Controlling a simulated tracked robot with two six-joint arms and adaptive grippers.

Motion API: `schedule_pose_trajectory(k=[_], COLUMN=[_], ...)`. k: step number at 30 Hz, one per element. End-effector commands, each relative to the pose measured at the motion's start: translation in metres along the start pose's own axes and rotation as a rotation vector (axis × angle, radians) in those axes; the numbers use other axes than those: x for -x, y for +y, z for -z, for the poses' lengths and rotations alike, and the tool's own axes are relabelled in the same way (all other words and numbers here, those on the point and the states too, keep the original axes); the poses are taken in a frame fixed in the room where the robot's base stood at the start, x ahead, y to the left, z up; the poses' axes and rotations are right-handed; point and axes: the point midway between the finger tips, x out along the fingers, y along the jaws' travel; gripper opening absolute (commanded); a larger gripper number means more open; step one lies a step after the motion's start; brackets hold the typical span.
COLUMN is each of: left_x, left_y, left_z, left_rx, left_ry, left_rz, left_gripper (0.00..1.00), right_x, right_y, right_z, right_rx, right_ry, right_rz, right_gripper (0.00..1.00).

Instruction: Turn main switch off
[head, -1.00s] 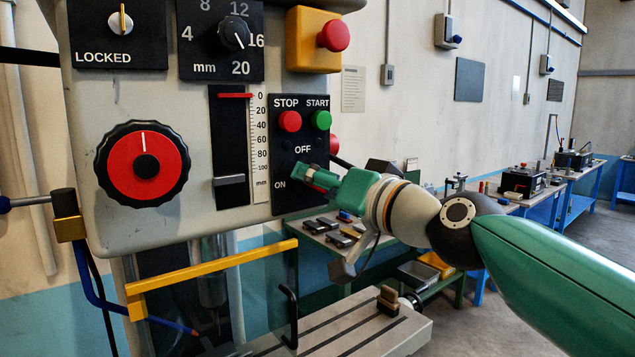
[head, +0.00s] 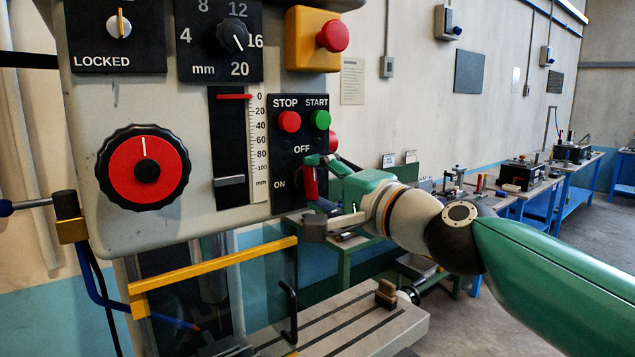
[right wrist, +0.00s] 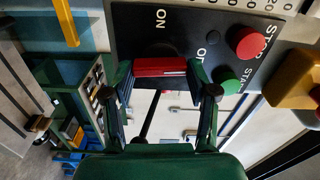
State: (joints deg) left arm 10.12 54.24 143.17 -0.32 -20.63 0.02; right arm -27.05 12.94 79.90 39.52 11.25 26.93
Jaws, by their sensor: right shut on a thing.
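The main switch is a red handle (head: 310,183) at the lower right of the black control panel (head: 284,204), beside the OFF and ON labels. In the head view the handle looks about upright, and my gripper partly hides it. My right gripper (head: 312,170) is shut on the handle. In the right wrist view the red handle (right wrist: 160,67) lies across the picture between the two fingers (right wrist: 161,76), with ON and OFF printed beyond it. I cannot tell exactly which label the handle points to. My left gripper is not in view.
The red STOP button (head: 289,122) and green START button (head: 320,120) sit just above. A yellow box with a red mushroom button (head: 332,36) is higher up. A yellow bar (head: 215,265) and slotted machine table (head: 365,325) lie below. Workbenches (head: 535,200) stand behind to the right.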

Motion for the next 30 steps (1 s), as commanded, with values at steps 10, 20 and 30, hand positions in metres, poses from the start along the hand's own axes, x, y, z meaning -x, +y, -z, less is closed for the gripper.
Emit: schedule_pose_trajectory(k=[10,20,30], left_x=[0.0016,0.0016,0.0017], left_y=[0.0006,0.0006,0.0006], left_z=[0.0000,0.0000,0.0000], left_rx=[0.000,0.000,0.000], left_ry=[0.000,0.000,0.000], left_rz=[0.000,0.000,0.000], left_gripper=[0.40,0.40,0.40], right_x=[-0.0014,-0.0017,-0.0013], right_y=[0.0070,0.0077,0.0057], right_z=[-0.0008,-0.0010,-0.0008], right_rx=[-0.116,-0.127,-0.125], right_ry=[-0.003,-0.004,-0.003], right_rz=[-0.012,-0.013,-0.009], right_gripper=[0.23,0.23,0.83])
